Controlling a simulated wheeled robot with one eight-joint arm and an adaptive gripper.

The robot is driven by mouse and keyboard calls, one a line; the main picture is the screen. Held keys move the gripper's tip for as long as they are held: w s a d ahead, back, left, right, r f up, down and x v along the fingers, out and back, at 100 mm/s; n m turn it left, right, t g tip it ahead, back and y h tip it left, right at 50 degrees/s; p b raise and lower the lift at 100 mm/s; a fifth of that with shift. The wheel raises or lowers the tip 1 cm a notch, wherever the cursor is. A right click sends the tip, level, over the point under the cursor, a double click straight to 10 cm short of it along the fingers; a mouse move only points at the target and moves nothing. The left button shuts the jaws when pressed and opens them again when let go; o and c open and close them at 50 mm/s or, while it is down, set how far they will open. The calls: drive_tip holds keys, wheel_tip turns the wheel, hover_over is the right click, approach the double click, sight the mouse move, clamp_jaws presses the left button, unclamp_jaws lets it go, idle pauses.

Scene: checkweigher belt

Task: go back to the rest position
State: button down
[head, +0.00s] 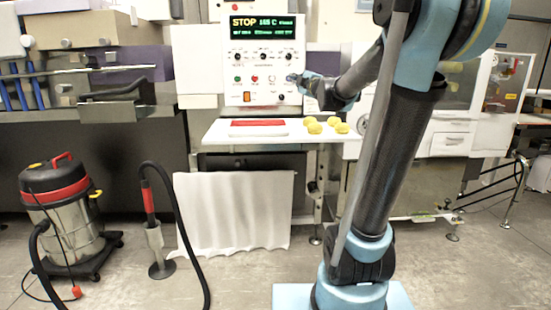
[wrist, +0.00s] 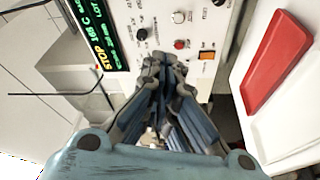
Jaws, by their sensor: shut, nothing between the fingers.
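My gripper (head: 299,80) is in front of the control panel of the white checkweigher cabinet (head: 187,58), near its right side. In the wrist view my gripper (wrist: 168,68) is shut and empty, with its fingertips close together in front of the panel. I cannot tell whether the tips touch the panel.
A white shelf (head: 215,133) below the panel holds a red tray (head: 258,123) and several yellow lumps (head: 314,128). A white cloth (head: 235,210) hangs under it. A vacuum cleaner (head: 62,215) and black hose (head: 185,215) stand on the left floor. Open floor lies in front.

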drive_tip(key=s+d+f+m+h, duration=0.3)
drive_tip(key=d+m+h, duration=0.1)
drive_tip(key=d, duration=0.1)
drive_tip(key=s+d+f+m+h, duration=0.2)
drive_tip(key=s+d+m+h, duration=0.15)
drive_tip(key=d, duration=0.25)
drive_tip(key=s+d+f+m+g+h, duration=0.25)
drive_tip(key=s+f+m, duration=0.2)
drive_tip(key=f, duration=0.25)
drive_tip(key=s+d+f+m+g+h, duration=0.1)
drive_tip(key=s+d+f+m+g, duration=0.25)
drive_tip(key=s+f, duration=0.35)
drive_tip(key=s+a+f+m+g+y, duration=0.1)
drive_tip(key=s+a+f+g+y, duration=0.1)
drive_tip(key=s+f, duration=0.8)
drive_tip(key=s+a+f+m+g+y, duration=0.1)
drive_tip(key=s+a+f+m+g, duration=0.1)
drive_tip(key=s+a+f+g, duration=0.2)
drive_tip(key=s+f+g, duration=0.3)
drive_tip(key=s+f, duration=0.4)
drive_tip(key=s, duration=0.4)
drive_tip(key=shift+g+y, duration=0.3)
drive_tip(key=shift+y, duration=0.1)
drive_tip(key=shift+a, duration=0.1)
drive_tip(key=shift+w+f, duration=0.25)
drive_tip(key=shift+w, duration=0.25)
